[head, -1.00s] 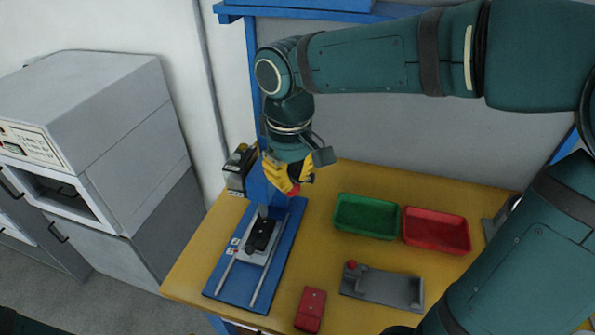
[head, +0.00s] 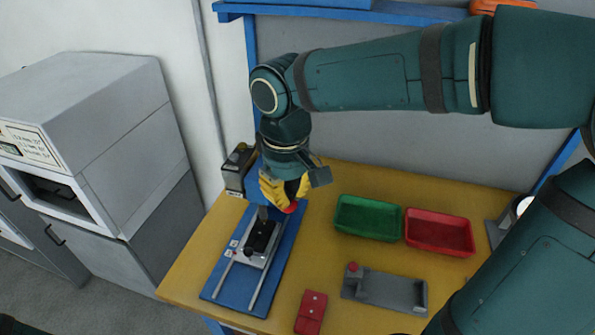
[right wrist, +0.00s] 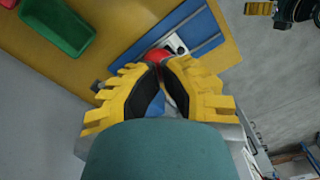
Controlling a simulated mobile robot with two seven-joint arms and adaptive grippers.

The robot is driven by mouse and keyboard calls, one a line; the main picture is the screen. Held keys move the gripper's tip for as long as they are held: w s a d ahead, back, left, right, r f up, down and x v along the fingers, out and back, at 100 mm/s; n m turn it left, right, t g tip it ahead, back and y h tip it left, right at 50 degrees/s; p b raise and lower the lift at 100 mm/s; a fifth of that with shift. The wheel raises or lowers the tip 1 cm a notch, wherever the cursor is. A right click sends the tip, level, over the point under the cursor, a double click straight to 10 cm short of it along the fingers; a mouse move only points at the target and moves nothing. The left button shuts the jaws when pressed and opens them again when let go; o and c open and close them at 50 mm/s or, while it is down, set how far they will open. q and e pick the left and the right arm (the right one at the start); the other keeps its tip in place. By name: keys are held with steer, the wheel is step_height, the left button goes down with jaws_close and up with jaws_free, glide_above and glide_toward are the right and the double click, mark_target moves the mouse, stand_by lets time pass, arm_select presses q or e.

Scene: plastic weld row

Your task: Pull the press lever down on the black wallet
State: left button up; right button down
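The black wallet (head: 262,237) lies on the light carriage of the blue press (head: 232,285), below the dark press head. The lever's red knob (head: 291,207) is at the right side of the press, right at my right gripper's fingertips. My right gripper (head: 286,198) has yellow fingers pointing down at the knob. In the right wrist view its fingertips (right wrist: 160,66) are nearly together, with the red knob (right wrist: 172,48) just beyond and partly hidden by them. The lever's arm is mostly hidden.
A green tray (head: 340,229) and a red tray (head: 410,245) stand right of the press. A grey fixture with a red knob (head: 385,290) and a red wallet (head: 311,312) lie nearer the front. A grey cabinet (head: 110,150) stands at left.

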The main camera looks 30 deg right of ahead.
mark_target(285, 212)
steer(key=shift+s+a+f+b, duration=0.15)
steer(key=shift+f+b, duration=0.15)
steer(key=shift+f, duration=0.1)
steer(key=shift+s+a+f+b, duration=0.1)
steer(key=shift+f+b, duration=0.15)
steer(key=shift+f, duration=0.15)
steer(key=shift+s+a+f+b, duration=0.1)
steer(key=shift+f+b, duration=0.2)
steer(key=shift+f, duration=0.15)
steer(key=shift+s+a+f+b, duration=0.1)
steer(key=shift+f+b, duration=0.2)
steer(key=shift+f, duration=0.25)
steer(key=shift+s+a+f+b, duration=0.1)
steer(key=shift+a+f+b, duration=0.1)
steer(key=shift+f+b, duration=0.5)
steer(key=shift+f, duration=0.15)
